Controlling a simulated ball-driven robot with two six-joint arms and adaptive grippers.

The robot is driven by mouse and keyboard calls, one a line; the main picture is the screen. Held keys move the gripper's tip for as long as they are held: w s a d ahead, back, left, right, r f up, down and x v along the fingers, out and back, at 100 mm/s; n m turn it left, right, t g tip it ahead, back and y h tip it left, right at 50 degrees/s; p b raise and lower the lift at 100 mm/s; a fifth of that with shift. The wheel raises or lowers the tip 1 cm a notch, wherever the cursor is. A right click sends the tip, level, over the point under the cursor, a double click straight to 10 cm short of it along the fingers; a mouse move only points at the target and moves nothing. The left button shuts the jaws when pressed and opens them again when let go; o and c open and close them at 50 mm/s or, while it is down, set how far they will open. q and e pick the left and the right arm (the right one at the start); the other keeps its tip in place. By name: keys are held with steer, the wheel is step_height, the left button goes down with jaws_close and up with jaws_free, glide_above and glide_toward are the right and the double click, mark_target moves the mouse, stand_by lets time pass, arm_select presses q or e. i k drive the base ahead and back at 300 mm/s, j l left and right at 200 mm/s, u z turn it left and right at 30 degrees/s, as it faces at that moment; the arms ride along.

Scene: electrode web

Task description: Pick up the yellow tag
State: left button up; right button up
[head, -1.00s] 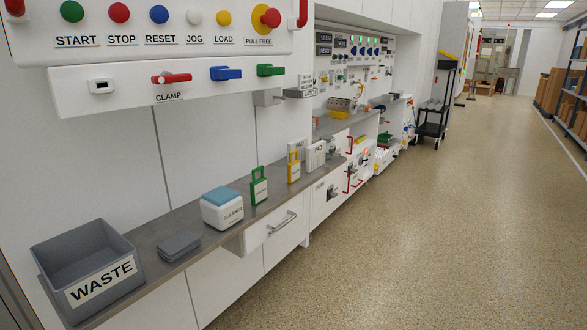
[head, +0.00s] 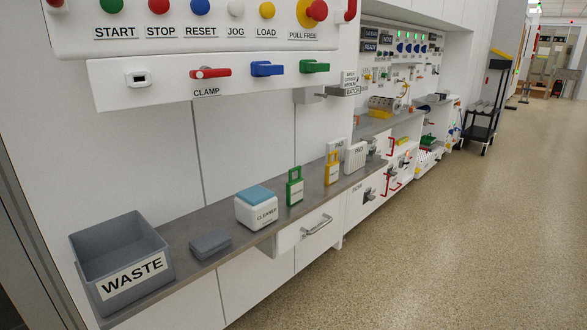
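The yellow tag (head: 333,168) is shaped like a padlock, with a loop on top and a white label on its front. It stands upright on the grey shelf (head: 222,190) below the control panel, in the middle of the head view. A similar green tag (head: 295,187) stands to its left, with a gap between them. White blocks, one marked PAD (head: 355,156), stand just behind it and to its right. Neither of my grippers shows in the head view.
On the shelf stand a grey WASTE bin (head: 122,262), a dark grey flat block (head: 210,243) and a white CLEANER box (head: 256,208). A drawer handle (head: 318,225) juts out below. A black cart (head: 483,120) stands far back. The floor (head: 430,240) at right is clear.

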mark_target(332, 169)
steer(key=i+l+u, duration=0.4)
steer(key=l, duration=0.25)
steer(key=i+l+u, duration=0.15)
steer(key=l, duration=0.2)
steer(key=l+u, duration=0.2)
steer(key=l, duration=0.15)
steer(key=i, duration=0.05)
